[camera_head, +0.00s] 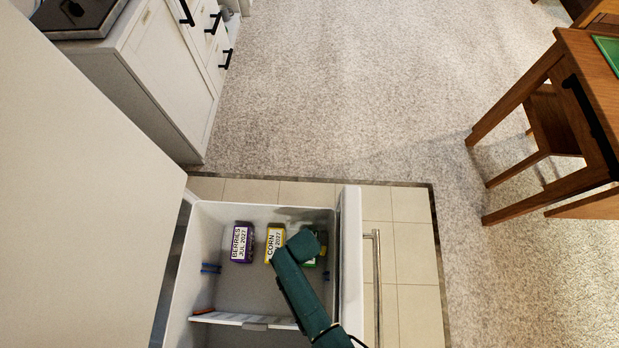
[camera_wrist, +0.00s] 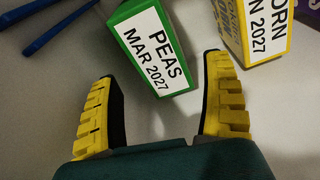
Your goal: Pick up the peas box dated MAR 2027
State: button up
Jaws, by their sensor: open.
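The peas box is green with a white label reading PEAS MAR 2027 (camera_wrist: 153,47) in the wrist view. It lies in the drawer just beyond my gripper. My gripper (camera_wrist: 160,110) is open, with its two yellow fingertips apart and nothing between them; the near end of the peas box lies ahead of the gap. In the head view only a green edge of the peas box (camera_head: 312,262) shows, as my arm covers most of it. My gripper itself is hidden there beneath the arm.
The open white drawer (camera_head: 197,262) also holds a yellow corn box (camera_head: 274,238), close beside the peas box, and a purple berries box (camera_head: 242,242) farther left. Blue handles (camera_wrist: 55,25) lie near the peas box. The drawer front (camera_head: 350,250) stands close right of my arm.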

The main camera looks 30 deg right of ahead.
jog(key=f+b, duration=0.2)
jog(key=f, duration=0.1)
jog(key=f+b, duration=0.2)
jog(key=shift+w+d+f, duration=0.15)
jog(key=shift+d+f, duration=0.05)
jog(key=shift+d, duration=0.2)
jog(key=shift+r, duration=0.15)
jog(key=c, duration=1.1)
